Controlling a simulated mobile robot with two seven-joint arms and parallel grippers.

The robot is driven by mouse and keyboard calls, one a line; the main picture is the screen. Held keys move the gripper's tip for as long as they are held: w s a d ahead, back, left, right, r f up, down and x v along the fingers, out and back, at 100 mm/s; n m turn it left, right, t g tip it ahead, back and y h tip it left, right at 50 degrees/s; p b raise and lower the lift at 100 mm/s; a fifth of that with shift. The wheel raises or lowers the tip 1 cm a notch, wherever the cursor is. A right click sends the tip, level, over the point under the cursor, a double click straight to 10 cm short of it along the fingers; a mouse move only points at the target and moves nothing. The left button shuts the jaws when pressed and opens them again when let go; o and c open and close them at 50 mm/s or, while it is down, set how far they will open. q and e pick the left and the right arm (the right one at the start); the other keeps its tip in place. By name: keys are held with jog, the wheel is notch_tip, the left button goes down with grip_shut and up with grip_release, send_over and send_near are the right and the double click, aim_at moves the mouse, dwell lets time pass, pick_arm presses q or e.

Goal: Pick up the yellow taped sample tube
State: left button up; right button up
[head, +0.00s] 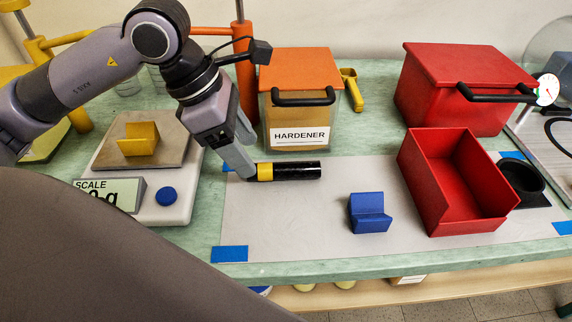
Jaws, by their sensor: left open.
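The sample tube (298,170) is black with a yellow tape band (265,172) near its left end. It lies on the grey mat, in front of the hardener box. My left gripper (246,160) reaches down from the upper left, its fingers at the taped left end of the tube. The fingers are open; whether they touch the tube or straddle it I cannot tell. My right gripper does not show.
A scale (142,198) with a yellow holder (139,139) stands left. The hardener box (297,107) is behind the tube. A blue holder (369,212), an open red bin (448,212) and a black cup (521,180) stand right. Mat (290,225) in front is clear.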

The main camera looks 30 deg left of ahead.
aim_at(284, 171)
pick_arm(q)
jog(key=x, duration=0.4)
jog(key=shift+f, duration=0.25)
jog(key=shift+c, duration=0.6)
jog(key=c, duration=1)
jog(key=shift+r, duration=0.15)
